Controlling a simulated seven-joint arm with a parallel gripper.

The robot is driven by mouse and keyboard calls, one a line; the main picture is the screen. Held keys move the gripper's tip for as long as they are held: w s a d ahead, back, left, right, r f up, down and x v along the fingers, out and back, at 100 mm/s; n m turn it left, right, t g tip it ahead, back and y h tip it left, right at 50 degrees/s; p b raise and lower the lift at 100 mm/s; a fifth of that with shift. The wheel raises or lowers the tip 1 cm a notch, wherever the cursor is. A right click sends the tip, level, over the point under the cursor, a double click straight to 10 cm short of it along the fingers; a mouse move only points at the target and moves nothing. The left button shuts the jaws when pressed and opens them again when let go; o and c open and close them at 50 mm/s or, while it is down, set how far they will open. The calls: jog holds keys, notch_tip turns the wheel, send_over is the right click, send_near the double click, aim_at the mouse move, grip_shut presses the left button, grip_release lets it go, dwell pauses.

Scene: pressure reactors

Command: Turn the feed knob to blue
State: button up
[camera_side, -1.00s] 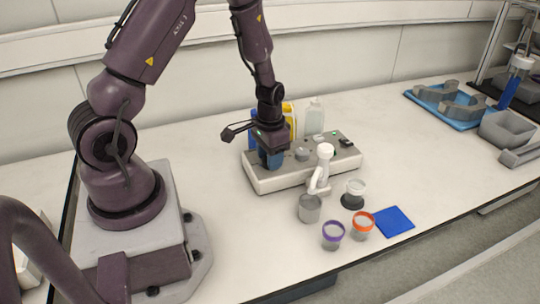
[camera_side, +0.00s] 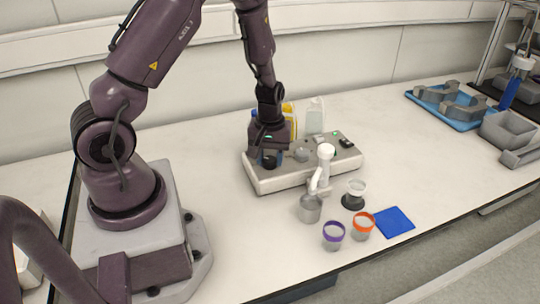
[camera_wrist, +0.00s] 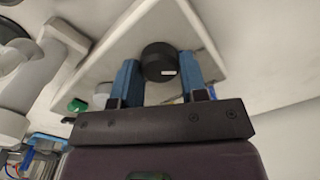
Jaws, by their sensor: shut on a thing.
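The reactor base (camera_side: 285,182) is a pale grey box on the bench. A dark round knob (camera_side: 269,162) sits at its left end, partly hidden by my gripper. In the wrist view the black knob (camera_wrist: 158,60) stands between my two blue fingers, with a small white mark on its near side. My gripper (camera_wrist: 160,75) points down and is shut on this knob. In the side view my gripper (camera_side: 270,157) is over the base's left end. I cannot see any colour marks around the knob.
A white tap-like fitting (camera_side: 323,168) stands at the base's front. A grey cup (camera_side: 310,209), a purple-rimmed cup (camera_side: 333,236), an orange-rimmed cup (camera_side: 362,226) and a blue mat (camera_side: 394,221) lie in front. A pale bottle (camera_side: 315,116) stands behind. The bench left of the base is clear.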

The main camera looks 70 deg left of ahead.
aim_at(270, 158)
jog(key=shift+n, duration=1)
jog(key=o, duration=0.9)
jog(key=shift+o, duration=0.2)
jog(key=shift+r, duration=0.15)
notch_tip(270, 158, up, 13)
